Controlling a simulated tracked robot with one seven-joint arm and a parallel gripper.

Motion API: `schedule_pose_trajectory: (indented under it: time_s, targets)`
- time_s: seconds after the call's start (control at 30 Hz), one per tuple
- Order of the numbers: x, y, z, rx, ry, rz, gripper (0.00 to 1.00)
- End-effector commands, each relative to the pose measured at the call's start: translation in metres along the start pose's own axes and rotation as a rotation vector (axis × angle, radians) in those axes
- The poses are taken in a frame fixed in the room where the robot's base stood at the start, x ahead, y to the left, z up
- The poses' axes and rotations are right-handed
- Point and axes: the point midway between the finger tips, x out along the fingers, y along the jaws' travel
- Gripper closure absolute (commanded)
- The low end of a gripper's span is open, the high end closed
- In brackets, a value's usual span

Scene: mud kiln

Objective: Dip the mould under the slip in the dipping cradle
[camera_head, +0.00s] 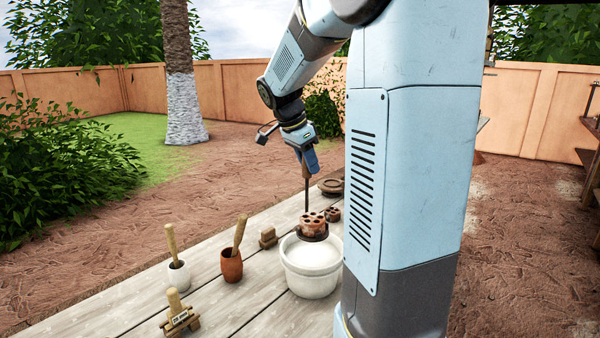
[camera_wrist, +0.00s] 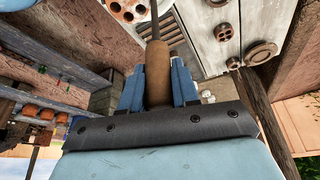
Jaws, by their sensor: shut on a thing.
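My gripper (camera_head: 308,160) is shut on the wooden handle (camera_wrist: 158,72) of the dipping cradle, with a blue finger on each side. From the handle a thin dark rod (camera_head: 307,195) runs down to the cradle's dark base (camera_head: 314,238). The reddish-brown mould (camera_head: 312,221), with round holes in its top, sits upright on that base. It also shows in part at the top of the wrist view (camera_wrist: 128,10). The mould is over the white tub (camera_head: 311,281), and its top and sides are above the pale slip (camera_head: 318,255). I cannot tell whether the base touches the slip.
A smaller holed brown piece (camera_head: 332,214) and round brown discs (camera_head: 331,186) lie behind the tub on the plank table (camera_head: 212,295).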

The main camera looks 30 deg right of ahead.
Motion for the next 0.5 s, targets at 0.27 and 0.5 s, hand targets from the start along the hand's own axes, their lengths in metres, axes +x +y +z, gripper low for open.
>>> schedule_pose_trajectory:
  time_s: [0.27, 0.5]
  targets:
    - [0.003, -0.001, -0.009, 0.019, 0.000, 0.008, 1.00]
    - [0.015, -0.001, -0.005, 0.019, 0.000, 0.010, 1.00]
